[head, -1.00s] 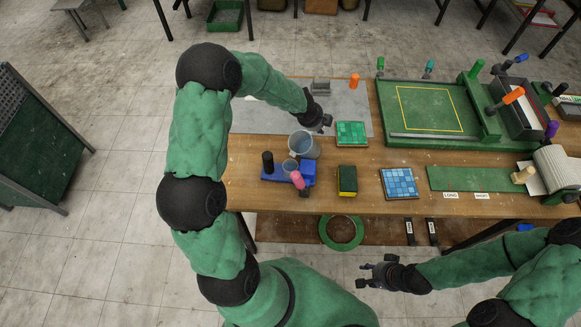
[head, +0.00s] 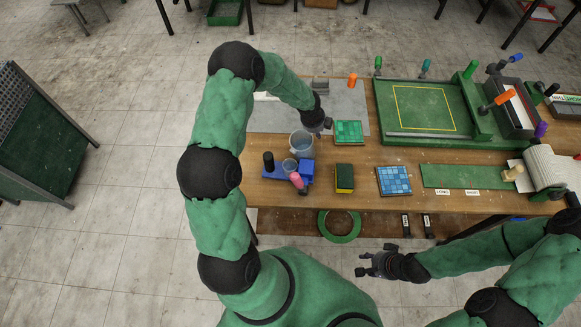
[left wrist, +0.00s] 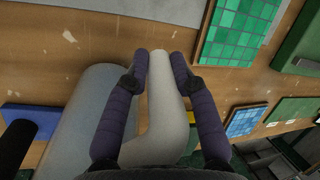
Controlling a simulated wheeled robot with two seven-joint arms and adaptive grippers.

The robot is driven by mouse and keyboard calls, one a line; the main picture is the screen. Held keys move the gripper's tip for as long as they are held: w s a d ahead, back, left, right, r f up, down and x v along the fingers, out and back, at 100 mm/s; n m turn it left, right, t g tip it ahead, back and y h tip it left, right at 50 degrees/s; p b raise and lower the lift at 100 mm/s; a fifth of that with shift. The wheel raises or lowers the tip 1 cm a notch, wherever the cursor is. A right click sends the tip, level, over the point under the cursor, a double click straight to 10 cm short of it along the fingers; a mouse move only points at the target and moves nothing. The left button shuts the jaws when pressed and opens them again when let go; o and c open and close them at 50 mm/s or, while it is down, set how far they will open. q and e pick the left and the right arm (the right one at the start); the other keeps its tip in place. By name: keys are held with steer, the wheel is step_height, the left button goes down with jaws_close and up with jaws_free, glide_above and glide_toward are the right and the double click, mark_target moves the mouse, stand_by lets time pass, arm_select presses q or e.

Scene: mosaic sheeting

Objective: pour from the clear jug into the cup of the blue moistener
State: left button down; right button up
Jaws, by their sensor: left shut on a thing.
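The clear jug (head: 301,143) stands upright behind the blue moistener (head: 281,174) on the wooden table; I cannot tell whether its base touches the table. My left gripper (head: 325,124) is shut on the jug's handle, on its right side. In the left wrist view the two fingers sit either side of the pale handle (left wrist: 168,100), with the jug body (left wrist: 90,115) at left. The moistener's small clear cup (head: 290,166) sits between a black knob (head: 268,161) and a pink-tipped part (head: 297,180). My right gripper (head: 373,265) is open and empty, in front of the table.
A green tile sheet (head: 348,132) lies right of the jug. A black and yellow sponge block (head: 344,178) and a blue tile sheet (head: 394,181) lie right of the moistener. A green framed board (head: 425,107) stands further right.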

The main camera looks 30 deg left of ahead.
arm_select(q)
steer(key=shift+s+d+f, duration=0.15)
steer(key=shift+s+f, duration=0.1)
steer(key=shift+s, duration=0.1)
steer(key=shift+w+r+p, duration=0.15)
steer(key=shift+r+p, duration=1)
steer(key=shift+r, duration=0.2)
steer(key=shift+w+r+p, duration=0.15)
steer(key=shift+r+p, duration=1)
steer(key=shift+r, duration=0.2)
steer(key=shift+r, duration=0.1)
